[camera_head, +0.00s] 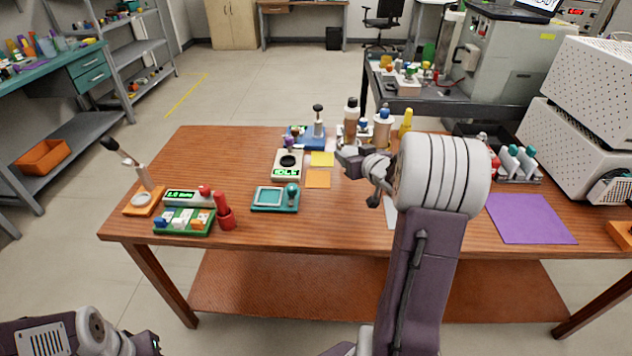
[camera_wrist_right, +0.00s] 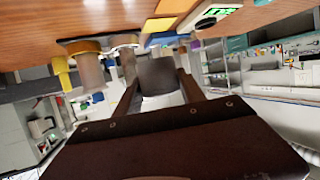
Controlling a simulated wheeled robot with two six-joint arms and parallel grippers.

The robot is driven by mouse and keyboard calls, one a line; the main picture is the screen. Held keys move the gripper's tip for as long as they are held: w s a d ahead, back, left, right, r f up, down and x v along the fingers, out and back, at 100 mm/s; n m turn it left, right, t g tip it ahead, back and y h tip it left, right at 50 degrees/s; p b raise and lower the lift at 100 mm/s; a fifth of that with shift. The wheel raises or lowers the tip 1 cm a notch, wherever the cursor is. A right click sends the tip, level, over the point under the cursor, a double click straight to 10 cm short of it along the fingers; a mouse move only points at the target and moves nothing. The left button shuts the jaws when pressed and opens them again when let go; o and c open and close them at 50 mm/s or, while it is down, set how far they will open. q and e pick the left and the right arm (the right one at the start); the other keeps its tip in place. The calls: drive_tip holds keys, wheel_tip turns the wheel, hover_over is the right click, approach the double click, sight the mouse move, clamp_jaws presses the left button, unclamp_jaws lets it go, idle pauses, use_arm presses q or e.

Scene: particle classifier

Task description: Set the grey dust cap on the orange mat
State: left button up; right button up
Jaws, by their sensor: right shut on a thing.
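My right gripper (camera_head: 346,158) is above the wooden table, just right of the mats. In the right wrist view its fingers (camera_wrist_right: 157,82) are shut on a dark grey, round cap-like piece, the grey dust cap (camera_wrist_right: 157,72). The orange mat (camera_head: 318,179) is a small flat square that looks bare, left of and nearer than the right gripper. Only part of my left arm shows at the lower left; its fingertips are not in view.
A yellow mat (camera_head: 322,159) lies behind the orange one. The device with a green display (camera_head: 287,166) and a teal tray (camera_head: 270,198) stand left of it. Bottles (camera_head: 351,120) stand behind my right gripper. A purple mat (camera_head: 530,218) lies at the right.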

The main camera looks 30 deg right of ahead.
drive_tip(key=b, duration=0.4)
hover_over(318, 179)
wheel_tip(318, 179, down, 7)
drive_tip(key=shift+s+d+r, duration=0.1)
drive_tip(key=shift+d+r, duration=0.05)
drive_tip(key=shift+r, duration=0.05)
drive_tip(key=shift+w, duration=0.2)
wheel_tip(318, 179, down, 4)
drive_tip(key=b, duration=0.2)
drive_tip(key=shift+f+b, duration=0.15)
drive_tip(key=shift+b, duration=0.2)
drive_tip(key=o, duration=1.3)
